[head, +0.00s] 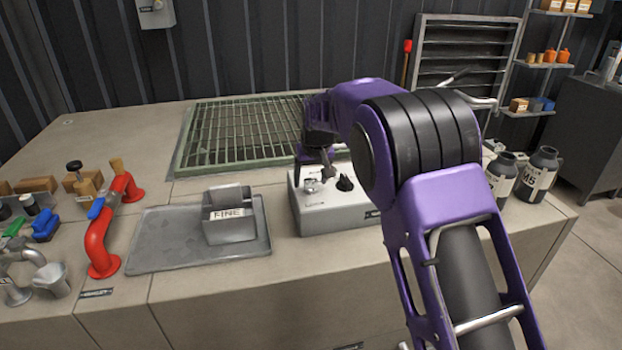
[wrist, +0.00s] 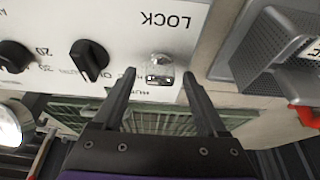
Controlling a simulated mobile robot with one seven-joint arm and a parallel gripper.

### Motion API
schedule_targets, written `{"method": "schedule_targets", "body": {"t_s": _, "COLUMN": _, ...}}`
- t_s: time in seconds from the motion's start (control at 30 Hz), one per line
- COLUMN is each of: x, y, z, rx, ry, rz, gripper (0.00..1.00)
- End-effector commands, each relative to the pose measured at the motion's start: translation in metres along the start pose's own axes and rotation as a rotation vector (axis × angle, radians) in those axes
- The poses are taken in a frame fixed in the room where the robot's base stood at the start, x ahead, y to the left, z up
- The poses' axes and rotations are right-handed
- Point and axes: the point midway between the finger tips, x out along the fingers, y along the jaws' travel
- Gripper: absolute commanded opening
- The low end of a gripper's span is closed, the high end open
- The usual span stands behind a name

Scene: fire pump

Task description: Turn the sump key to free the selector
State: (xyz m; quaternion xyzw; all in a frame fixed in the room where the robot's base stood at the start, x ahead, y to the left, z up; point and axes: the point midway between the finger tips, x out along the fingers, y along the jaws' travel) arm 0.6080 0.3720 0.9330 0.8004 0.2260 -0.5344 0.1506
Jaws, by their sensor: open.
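The sump key (wrist: 159,67) is a small silvery piece in the box's top panel, beside the printed word LOCK in the wrist view. It also shows in the head view (head: 312,185). The selector is probably the black pointer knob (wrist: 90,61) beside the key; it also shows in the head view (head: 345,183). Both sit on a pale grey control box (head: 335,220). My gripper (wrist: 158,74) is open above the box, its fingertips on either side of the key in the wrist view. I see no contact; the height gap is unclear.
A second black knob (wrist: 14,57) is at the wrist view's left edge. A grey tray (head: 160,245) with a metal bin (head: 229,215) lies left of the box. A red pipe (head: 102,230) stands further left, a green grating (head: 235,133) behind, dark bottles (head: 502,174) to the right.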

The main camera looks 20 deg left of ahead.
Motion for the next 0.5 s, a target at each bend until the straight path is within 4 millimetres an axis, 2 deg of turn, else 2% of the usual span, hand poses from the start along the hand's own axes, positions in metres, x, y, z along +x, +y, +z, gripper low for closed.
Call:
{"method": "schedule_targets", "body": {"t_s": 0.17, "x": -0.0003, "y": 0.0001, "z": -0.0002, "rx": 0.000, "ry": 0.000, "rz": 0.000, "gripper": 0.75}}
{"method": "schedule_targets", "body": {"t_s": 0.5, "x": -0.0006, "y": 0.0001, "z": -0.0002, "rx": 0.000, "ry": 0.000, "rz": 0.000, "gripper": 0.14}}
